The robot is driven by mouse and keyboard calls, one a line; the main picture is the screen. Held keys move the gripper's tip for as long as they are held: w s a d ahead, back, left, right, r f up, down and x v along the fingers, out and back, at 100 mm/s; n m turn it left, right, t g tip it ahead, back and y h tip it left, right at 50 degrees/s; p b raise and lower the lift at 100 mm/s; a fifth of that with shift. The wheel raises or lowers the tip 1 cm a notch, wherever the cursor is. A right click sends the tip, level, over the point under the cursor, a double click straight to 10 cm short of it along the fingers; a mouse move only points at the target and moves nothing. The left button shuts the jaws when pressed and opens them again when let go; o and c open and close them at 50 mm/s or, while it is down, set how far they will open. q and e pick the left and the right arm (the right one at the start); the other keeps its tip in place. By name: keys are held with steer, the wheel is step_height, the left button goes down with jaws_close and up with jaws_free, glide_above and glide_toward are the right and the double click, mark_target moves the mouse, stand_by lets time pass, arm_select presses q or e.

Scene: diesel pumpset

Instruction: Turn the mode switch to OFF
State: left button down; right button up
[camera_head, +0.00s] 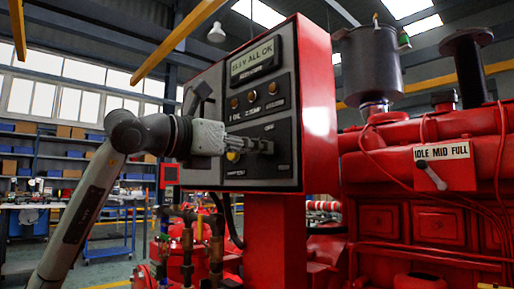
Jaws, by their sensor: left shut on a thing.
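A row of small round lamps (253,97) sits below the display. My left gripper (262,146) reaches in from the left across the lower part of the face. Its fingers are shut on the mode switch, which they mostly hide, so I cannot read its position. A yellow round part (233,157) shows just below the fingers. My right gripper is not in view.
A dark handle (197,99) is at the panel's left. The red engine (440,200) with a lever plate marked IDLE MID FULL (442,152) fills the right. Pipes and brass valves (200,225) stand below the panel. Shelves (70,160) are far behind on the left.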

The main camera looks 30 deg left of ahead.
arm_select(q)
steer(key=c, duration=1.6)
jaws_free()
steer(key=v, duration=1.2)
